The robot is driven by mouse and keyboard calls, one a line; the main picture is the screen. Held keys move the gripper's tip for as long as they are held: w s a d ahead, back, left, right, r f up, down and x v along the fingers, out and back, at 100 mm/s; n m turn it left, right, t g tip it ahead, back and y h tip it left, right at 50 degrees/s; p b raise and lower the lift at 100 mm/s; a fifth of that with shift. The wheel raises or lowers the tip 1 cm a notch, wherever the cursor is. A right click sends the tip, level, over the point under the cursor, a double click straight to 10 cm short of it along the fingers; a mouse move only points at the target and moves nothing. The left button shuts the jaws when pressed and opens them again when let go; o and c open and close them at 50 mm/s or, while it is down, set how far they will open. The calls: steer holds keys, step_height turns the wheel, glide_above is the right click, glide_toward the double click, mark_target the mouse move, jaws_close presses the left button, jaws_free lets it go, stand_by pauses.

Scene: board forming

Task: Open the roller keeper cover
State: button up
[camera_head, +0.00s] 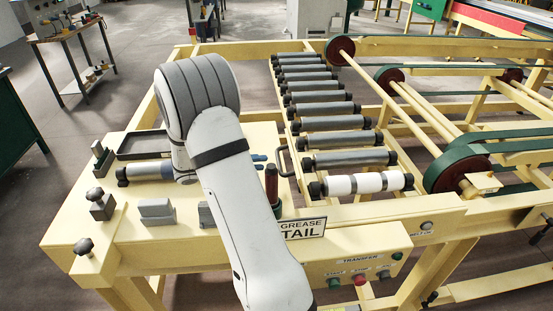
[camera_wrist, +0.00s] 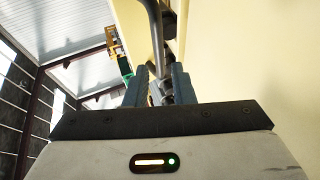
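My gripper (camera_wrist: 162,76) shows in the wrist view with its two blue-grey fingers apart. A grey bar handle (camera_wrist: 155,30) runs down from the top of that view and lines up with the gap between the fingers. I cannot tell whether the fingers touch it. In the head view a dark looped handle (camera_head: 281,160) stands at the edge of the cream plate, left of the roller row. My gripper's bluish fingertips (camera_head: 258,163) show just left of that handle, and my arm hides the rest of the gripper. The roller keeper cover's outline is not clear in either view.
Several grey rollers (camera_head: 330,123) and a white-banded roller (camera_head: 356,184) lie right of the handle. A red-brown upright grip (camera_head: 271,184) stands close by. The cream plate also holds a dark tray (camera_head: 145,145), a loose roller (camera_head: 145,172) and grey blocks (camera_head: 157,212).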

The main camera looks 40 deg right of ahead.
mark_target(279, 159)
steer(key=shift+w+d+f, duration=0.1)
steer(key=shift+d, duration=0.25)
steer(key=p+x, duration=0.2)
steer(key=x, duration=0.5)
steer(key=shift+d, duration=0.2)
steer(key=shift+c, duration=0.4)
jaws_close()
